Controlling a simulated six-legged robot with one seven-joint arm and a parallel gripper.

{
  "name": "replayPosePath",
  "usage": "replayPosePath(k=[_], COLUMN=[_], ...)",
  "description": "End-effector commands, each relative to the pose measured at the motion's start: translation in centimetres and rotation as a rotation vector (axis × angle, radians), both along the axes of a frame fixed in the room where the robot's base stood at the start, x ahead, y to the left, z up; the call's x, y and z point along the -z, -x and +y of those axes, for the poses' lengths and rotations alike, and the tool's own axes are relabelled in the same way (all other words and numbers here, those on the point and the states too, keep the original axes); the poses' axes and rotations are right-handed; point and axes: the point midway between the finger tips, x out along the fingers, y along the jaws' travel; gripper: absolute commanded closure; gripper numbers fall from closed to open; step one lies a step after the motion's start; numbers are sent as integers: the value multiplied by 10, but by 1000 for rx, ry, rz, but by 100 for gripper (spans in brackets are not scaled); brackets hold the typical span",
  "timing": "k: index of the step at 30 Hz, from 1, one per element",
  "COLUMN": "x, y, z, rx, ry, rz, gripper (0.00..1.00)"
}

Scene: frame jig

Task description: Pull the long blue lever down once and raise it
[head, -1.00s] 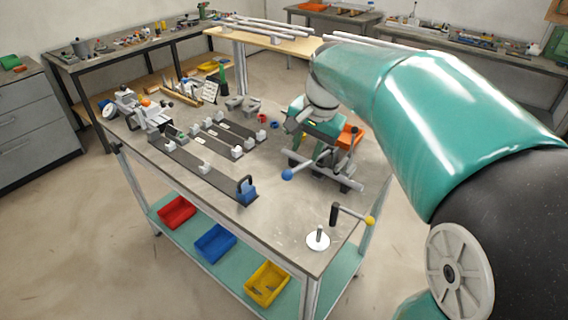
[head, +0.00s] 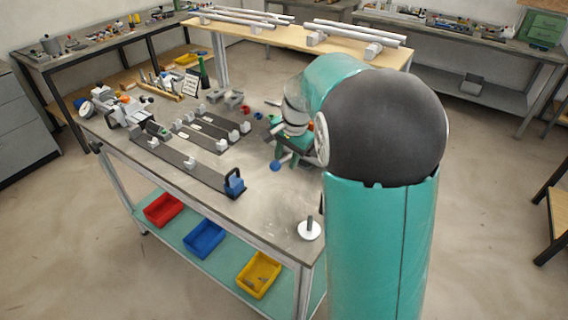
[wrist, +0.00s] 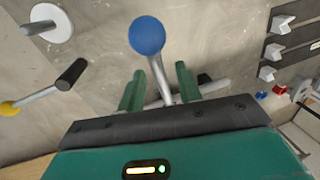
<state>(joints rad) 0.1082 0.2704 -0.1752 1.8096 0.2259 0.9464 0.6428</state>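The long lever with a blue ball end (wrist: 147,35) shows in the wrist view. Its pale rod runs down from the ball, between the two green fingers of my gripper (wrist: 159,70). The fingers are apart, with a gap beside the rod, so my gripper is open and not clamped on it. In the head view the blue ball (head: 275,166) sticks out left of my arm, just below my gripper (head: 283,148). My arm hides the lever's base and most of its frame there.
A black-handled crank with a yellow knob (wrist: 10,108) and a white disc with a post (wrist: 47,22) stand near the lever. Dark rails with grey blocks (head: 185,165) and a blue clamp (head: 234,183) lie left on the table (head: 262,205).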

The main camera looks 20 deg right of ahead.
Motion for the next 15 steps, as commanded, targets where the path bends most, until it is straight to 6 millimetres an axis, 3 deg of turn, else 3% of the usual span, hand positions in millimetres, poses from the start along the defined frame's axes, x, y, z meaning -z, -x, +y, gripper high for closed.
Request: replayPosePath(k=[6, 15], x=[28, 33], y=[-5, -7], z=[5, 5], rx=[0, -1], ry=[-1, 0], rz=[0, -1], gripper=[66, 66])
